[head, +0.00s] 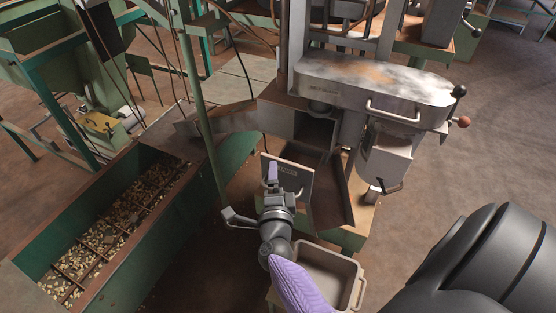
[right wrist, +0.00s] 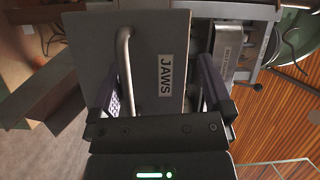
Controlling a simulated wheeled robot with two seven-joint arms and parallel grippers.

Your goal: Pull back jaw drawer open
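A grey drawer front with a JAWS label (head: 301,184) is on the machine in the middle of the head view. In the right wrist view the same drawer front (right wrist: 158,25) fills the upper middle, with a pale bar handle (right wrist: 125,68) on its left part. My right gripper (head: 272,174) is in front of the drawer front. In the right wrist view its two fingers (right wrist: 162,92) are wide apart. The handle lies between them, nearer the left finger, and the gripper is not closed on it. My left gripper is not in view.
A rusty chute (head: 334,195) is right of the drawer front. A beige bin (head: 330,262) stands below. A long green hopper of nuts (head: 150,245) is at left, with a green post (head: 207,120) nearby. A machine head (head: 375,85) overhangs the area. Floor is clear at right.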

